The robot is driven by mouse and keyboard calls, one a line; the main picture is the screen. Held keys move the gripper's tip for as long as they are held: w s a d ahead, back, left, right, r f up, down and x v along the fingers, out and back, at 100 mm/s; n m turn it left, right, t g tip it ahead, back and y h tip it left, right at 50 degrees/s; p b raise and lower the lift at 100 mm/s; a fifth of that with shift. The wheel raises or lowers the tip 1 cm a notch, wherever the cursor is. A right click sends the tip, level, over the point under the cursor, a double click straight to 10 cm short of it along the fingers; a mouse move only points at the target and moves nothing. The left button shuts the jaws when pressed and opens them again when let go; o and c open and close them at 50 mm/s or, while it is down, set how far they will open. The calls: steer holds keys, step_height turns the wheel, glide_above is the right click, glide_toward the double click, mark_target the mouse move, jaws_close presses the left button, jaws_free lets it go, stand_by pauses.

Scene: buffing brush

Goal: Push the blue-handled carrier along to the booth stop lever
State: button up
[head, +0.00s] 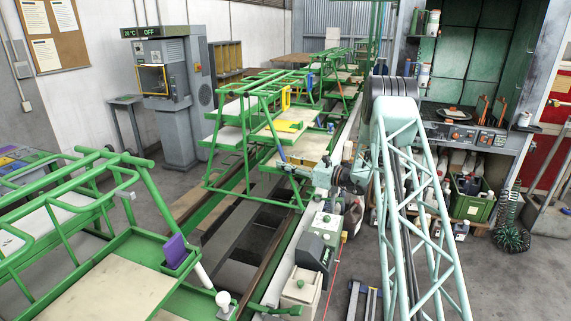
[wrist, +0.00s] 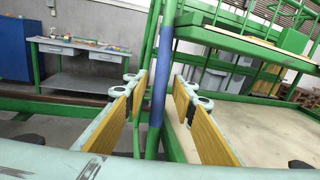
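The blue-handled carrier is a green tubular frame with pale shelves (head: 251,110), standing on the rail track mid-picture in the head view. Its blue handle (head: 281,153) is a sleeve on a slanted post. In the wrist view the blue handle (wrist: 158,85) stands upright between my gripper's two yellow-padded fingers (wrist: 160,92). Gaps show on both sides of it, so the gripper is open around it. In the head view my gripper (head: 296,169) reaches in from the right. I cannot tell for certain which part is the booth stop lever; orange-handled levers (head: 482,108) stand in the booth.
A green carrier with a purple pad (head: 174,250) stands in the left foreground. Another carrier (head: 340,65) stands farther along the track. Grey control boxes (head: 316,245) line the track's right side. A grey machine (head: 170,90) stands left. The wrist view shows a workbench (wrist: 82,65).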

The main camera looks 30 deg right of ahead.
steer(key=shift+s+d, duration=0.1)
steer(key=shift+s, duration=0.05)
steer(key=v, duration=1.1)
steer(key=shift+s, duration=0.3)
steer(key=shift+d, duration=0.15)
steer(key=shift+c, duration=0.2)
